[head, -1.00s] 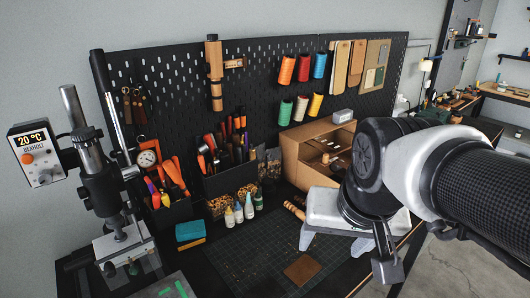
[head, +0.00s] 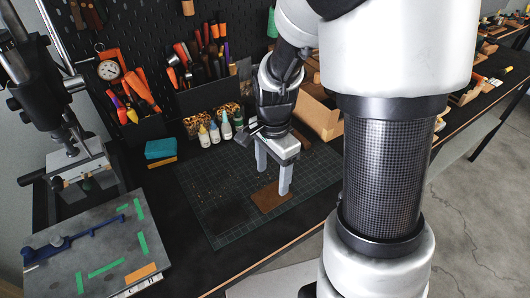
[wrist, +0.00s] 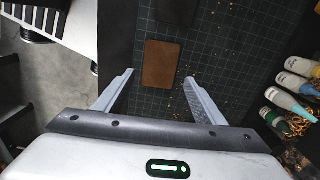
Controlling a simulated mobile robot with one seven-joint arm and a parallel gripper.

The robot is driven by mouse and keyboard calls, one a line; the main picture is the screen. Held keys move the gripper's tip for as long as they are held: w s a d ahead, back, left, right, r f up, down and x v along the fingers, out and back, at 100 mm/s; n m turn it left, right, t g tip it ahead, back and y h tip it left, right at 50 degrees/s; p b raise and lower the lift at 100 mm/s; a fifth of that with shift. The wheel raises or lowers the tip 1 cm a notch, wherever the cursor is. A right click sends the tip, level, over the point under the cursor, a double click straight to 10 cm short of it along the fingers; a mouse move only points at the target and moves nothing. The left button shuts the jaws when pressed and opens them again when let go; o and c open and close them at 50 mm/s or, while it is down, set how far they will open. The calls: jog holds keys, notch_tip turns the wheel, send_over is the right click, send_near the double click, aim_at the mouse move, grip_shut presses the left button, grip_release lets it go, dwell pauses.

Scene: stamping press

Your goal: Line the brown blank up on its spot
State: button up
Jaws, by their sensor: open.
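The brown blank (head: 271,197) is a flat rectangle lying on the green gridded cutting mat (head: 215,185). It also shows in the wrist view (wrist: 162,64), just beyond the fingertips. My gripper (head: 273,181) is open and empty, pointing down over the mat close to the blank. Its two fingers lie to either side of the blank in the wrist view (wrist: 159,77). I cannot tell the exact gap between fingertips and blank. At lower left, a grey board (head: 60,270) carries green tape strips (head: 106,268) and a blue bar fixture (head: 75,236). I cannot tell which marking is the blank's spot.
The press (head: 45,90) stands at the left behind the board. Small bottles (head: 215,133) and tool holders (head: 205,95) line the back of the mat. A teal block (head: 160,149) lies left of the mat. The dark bench between board and mat is clear.

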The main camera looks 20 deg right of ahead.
aim_at(271, 196)
notch_tip(271, 196, down, 8)
jog(key=b, duration=0.6)
jog(key=shift+r, duration=0.25)
jog(key=shift+r+p, duration=0.35)
jog(key=shift+r, duration=0.15)
jog(key=c, duration=0.7)
jog(key=shift+o, duration=0.2)
jog(key=shift+r+p, duration=2.1)
jog(key=shift+r, duration=0.4)
